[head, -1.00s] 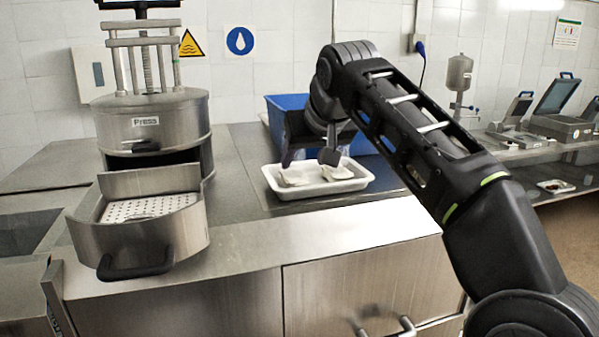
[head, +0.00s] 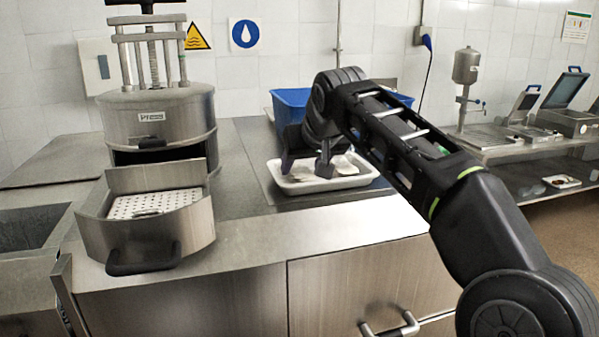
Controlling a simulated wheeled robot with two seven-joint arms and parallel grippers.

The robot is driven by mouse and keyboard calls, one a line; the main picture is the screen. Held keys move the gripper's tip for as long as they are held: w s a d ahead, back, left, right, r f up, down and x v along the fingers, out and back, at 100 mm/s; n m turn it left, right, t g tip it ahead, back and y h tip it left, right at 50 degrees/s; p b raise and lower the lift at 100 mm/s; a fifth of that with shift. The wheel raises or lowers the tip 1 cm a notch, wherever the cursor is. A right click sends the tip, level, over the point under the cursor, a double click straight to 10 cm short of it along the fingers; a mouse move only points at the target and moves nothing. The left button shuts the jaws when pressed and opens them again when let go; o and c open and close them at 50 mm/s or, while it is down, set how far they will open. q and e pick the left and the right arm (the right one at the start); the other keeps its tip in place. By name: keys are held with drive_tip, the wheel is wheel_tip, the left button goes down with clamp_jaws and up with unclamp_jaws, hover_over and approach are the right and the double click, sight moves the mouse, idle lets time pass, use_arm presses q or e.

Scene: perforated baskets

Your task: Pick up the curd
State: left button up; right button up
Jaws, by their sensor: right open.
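White pieces that look like curd (head: 345,167) lie in a white tray (head: 322,187) on the steel counter. My right gripper (head: 306,172) is open, with its fingers pointing down into the tray. One finger is near the tray's left side, and the other is in front of the pieces. The fingers and wrist hide part of the curd, and I cannot tell whether the fingers touch it. My left gripper is not in view.
A steel press (head: 157,125) with an open perforated drawer (head: 150,203) stands at the left. A blue bin (head: 290,100) is behind the tray, partly hidden by my arm. The counter (head: 235,160) between press and tray is clear. A sink is at the far left.

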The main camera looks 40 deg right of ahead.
drive_tip(key=x, duration=0.2)
drive_tip(key=shift+w+f, duration=0.2)
drive_tip(key=shift+w, duration=0.05)
drive_tip(key=shift+c, duration=0.3)
drive_tip(key=c, duration=1.1)
drive_tip(key=shift+r, duration=0.1)
